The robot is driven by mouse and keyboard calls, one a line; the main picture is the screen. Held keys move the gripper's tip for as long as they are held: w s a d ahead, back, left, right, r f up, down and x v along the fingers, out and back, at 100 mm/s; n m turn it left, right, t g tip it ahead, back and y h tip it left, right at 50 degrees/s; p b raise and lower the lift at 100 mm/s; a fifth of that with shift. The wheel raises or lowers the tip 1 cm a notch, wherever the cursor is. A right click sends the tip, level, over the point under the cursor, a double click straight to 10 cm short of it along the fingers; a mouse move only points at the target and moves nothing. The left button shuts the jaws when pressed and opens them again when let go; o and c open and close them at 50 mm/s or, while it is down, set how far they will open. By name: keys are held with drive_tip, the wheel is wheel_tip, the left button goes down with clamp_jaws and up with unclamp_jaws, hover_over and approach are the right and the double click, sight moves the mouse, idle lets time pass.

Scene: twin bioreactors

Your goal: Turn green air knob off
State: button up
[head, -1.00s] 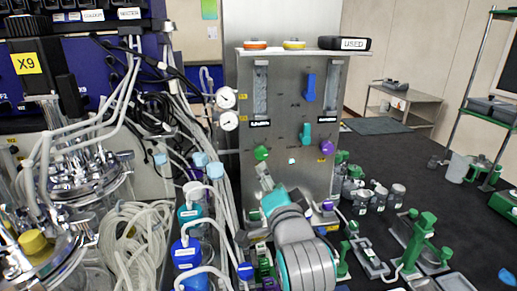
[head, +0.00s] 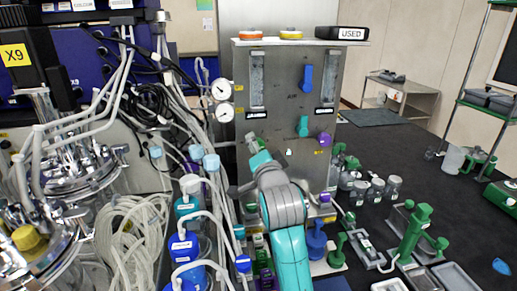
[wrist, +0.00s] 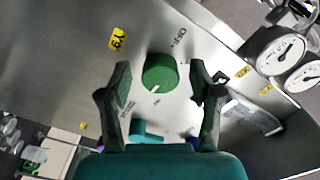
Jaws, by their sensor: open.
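The green knob (wrist: 160,72) is on the metal panel in the wrist view, with a white mark near its lower edge. It appears between the two fingers of my gripper (wrist: 161,68), with a gap visible on each side. The fingers are open and hold nothing. I cannot tell how far the fingertips reach around the knob in depth. In the head view, my gripper (head: 254,147) is at the lower left of the panel (head: 285,120), and the knob is mostly hidden behind it.
A teal knob (head: 303,126), a blue handle (head: 307,78) and a purple knob (head: 325,139) are also on the panel. Two round gauges (head: 222,100) stick out at its left edge, beside hanging tubes. Bottles with blue caps (head: 183,243) stand left of my arm.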

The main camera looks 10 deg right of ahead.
drive_tip(key=shift+c, duration=0.2)
drive_tip(key=c, duration=1.1)
